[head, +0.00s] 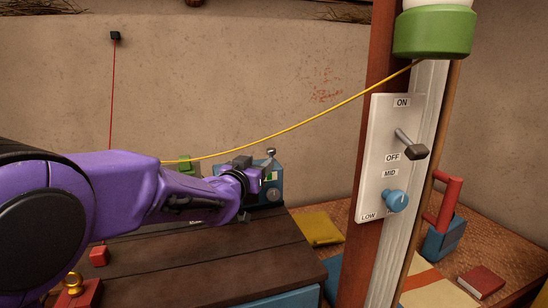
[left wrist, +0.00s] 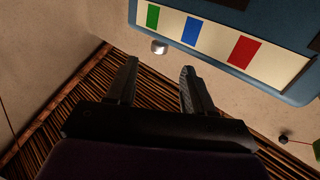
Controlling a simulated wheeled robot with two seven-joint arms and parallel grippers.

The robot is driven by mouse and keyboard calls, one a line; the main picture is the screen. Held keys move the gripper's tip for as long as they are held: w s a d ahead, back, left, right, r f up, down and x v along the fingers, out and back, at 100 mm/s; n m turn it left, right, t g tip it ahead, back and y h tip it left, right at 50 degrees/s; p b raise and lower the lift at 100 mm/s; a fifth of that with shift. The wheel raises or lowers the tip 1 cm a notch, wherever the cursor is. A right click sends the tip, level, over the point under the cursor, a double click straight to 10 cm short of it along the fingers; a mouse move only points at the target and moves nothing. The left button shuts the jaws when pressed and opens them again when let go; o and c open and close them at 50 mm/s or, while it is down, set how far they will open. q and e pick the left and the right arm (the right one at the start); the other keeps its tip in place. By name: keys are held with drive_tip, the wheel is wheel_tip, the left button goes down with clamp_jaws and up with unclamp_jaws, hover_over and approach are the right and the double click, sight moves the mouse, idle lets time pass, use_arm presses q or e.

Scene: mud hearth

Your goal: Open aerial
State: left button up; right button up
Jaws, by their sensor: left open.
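A blue radio (head: 274,190) stands on the dark wooden table behind my left gripper. In the left wrist view its body fills the top right, with a pale panel (left wrist: 212,36) of green, blue and red blocks. A short silver piece (left wrist: 159,46), which looks like the aerial's end, shows just beyond my fingertips; a silver tip (head: 271,152) also stands above the radio in the head view. My left gripper (left wrist: 158,75) is open and empty, close in front of the radio. It hides part of the radio in the head view (head: 256,172).
A white switch panel (head: 385,158) on a post stands to the right, under a green-based lamp (head: 432,34). A yellow cord (head: 290,128) sags across above my arm. A red block (head: 98,256) and a yellow cloth (head: 318,228) lie lower down.

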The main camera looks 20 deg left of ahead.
sight(270, 153)
use_arm(q)
drive_tip(key=w, duration=0.3)
drive_tip(key=w+p, duration=0.1)
drive_tip(key=w, duration=0.5)
drive_tip(key=shift+w+d+p, duration=0.3)
drive_tip(key=shift+w+d, duration=0.05)
drive_tip(key=shift+w, duration=0.05)
drive_tip(key=shift+r, duration=0.1)
clamp_jaws()
